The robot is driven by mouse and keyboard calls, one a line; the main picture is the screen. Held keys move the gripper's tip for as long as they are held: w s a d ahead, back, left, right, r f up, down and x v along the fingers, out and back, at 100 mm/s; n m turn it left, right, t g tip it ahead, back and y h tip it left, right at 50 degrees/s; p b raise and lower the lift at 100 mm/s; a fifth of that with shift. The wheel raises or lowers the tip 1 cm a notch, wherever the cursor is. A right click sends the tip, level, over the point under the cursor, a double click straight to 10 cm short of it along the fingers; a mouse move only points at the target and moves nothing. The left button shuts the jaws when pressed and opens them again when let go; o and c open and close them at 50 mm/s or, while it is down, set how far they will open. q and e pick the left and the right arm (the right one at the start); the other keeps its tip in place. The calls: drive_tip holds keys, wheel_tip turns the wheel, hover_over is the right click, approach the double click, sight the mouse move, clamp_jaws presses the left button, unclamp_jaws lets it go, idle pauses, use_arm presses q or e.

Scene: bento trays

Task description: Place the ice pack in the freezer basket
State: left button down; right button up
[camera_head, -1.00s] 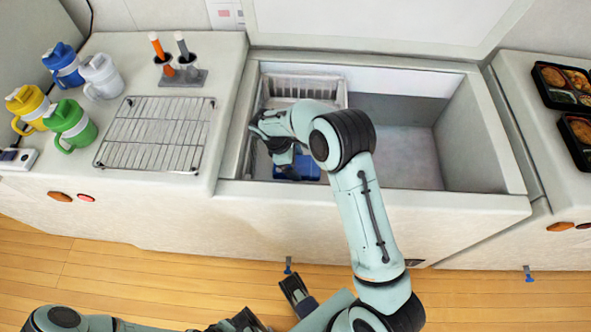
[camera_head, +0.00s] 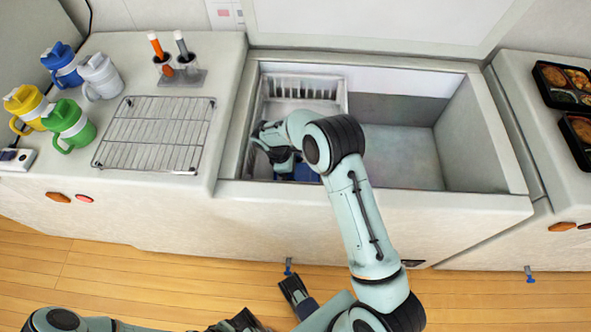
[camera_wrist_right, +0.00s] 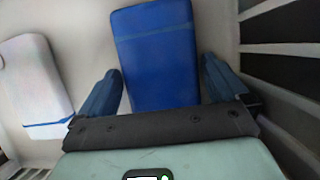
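The blue ice pack (camera_wrist_right: 158,55) lies flat on a pale floor between the fingertips of my right gripper (camera_wrist_right: 162,88). In the head view, a blue patch of it (camera_head: 305,173) shows low inside the freezer basket, partly covered by my arm. My right gripper is also in the head view (camera_head: 278,150), reaching down inside the basket. Its fingers stand apart, with a narrow gap on each side of the pack. The freezer basket (camera_head: 302,83) is white and slatted, at the left end of the open freezer. My left gripper (camera_head: 268,303) is at the bottom edge, partly cut off.
A white block with a blue band (camera_wrist_right: 33,80) lies left of the pack. The freezer's right side (camera_head: 400,150) looks empty. A wire rack (camera_head: 155,135), several coloured jugs (camera_head: 68,122) and a tool holder (camera_head: 183,77) stand left. Bento trays (camera_head: 562,85) are right.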

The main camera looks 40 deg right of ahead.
drive_tip(key=shift+r, duration=0.15)
drive_tip(key=p+v, duration=0.1)
drive_tip(key=v, duration=1.1)
